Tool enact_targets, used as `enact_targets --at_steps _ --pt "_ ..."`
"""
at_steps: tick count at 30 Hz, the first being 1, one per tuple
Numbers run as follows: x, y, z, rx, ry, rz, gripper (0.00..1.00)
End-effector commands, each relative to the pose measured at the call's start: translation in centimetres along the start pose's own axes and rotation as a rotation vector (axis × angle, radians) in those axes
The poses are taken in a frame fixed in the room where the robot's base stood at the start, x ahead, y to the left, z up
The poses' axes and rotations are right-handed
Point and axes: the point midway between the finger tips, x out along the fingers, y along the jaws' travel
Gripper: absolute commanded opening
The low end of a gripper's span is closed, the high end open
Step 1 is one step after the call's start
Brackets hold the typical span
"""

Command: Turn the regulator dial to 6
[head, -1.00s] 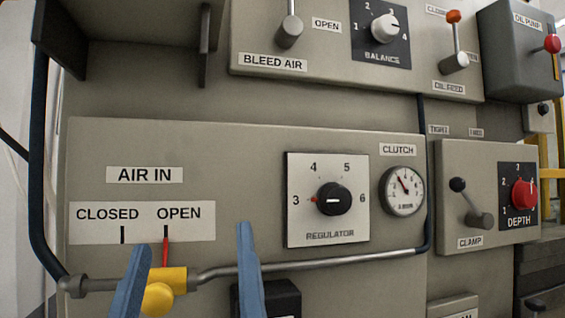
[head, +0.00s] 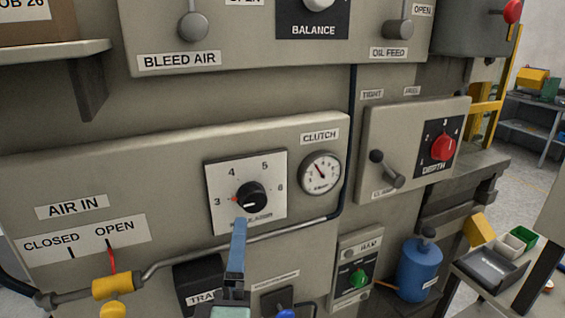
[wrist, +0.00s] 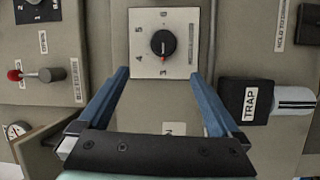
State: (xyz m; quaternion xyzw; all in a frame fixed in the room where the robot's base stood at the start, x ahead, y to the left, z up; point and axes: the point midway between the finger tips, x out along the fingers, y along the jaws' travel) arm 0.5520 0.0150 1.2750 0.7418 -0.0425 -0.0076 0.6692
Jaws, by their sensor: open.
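The regulator dial (head: 251,197) is a round black knob on a white square plate (head: 275,215) marked 3, 4, 5 and 6. Its red mark points at the 3. My gripper (head: 239,222) is below and in front of the dial in the head view, seen nearly edge-on, covering part of the lettering below the knob. In the wrist view the dial (wrist: 163,43) appears rotated, beyond and between the two blue fingers of my gripper (wrist: 161,74). The fingers are wide apart and empty, with the knob clear of both.
A metal pipe (head: 190,249) with a yellow valve (head: 112,286) runs below the plate. The clutch gauge (head: 321,174) is just right of it. The black trap box (wrist: 247,100) protrudes beside my gripper. The depth panel (head: 412,150) is farther right.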

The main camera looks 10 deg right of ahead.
Motion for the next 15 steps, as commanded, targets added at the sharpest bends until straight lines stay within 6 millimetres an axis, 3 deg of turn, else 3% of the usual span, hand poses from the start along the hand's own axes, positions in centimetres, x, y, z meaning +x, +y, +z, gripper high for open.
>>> enact_targets --at_steps 1,8,15 --pt "0.0 0.7 -0.1 -0.035 -0.002 -0.019 0.99" --pt "0.1 0.1 -0.1 -0.108 -0.008 -0.048 0.99" --pt "3.1 0.1 0.0 -0.105 -0.009 -0.046 0.99"
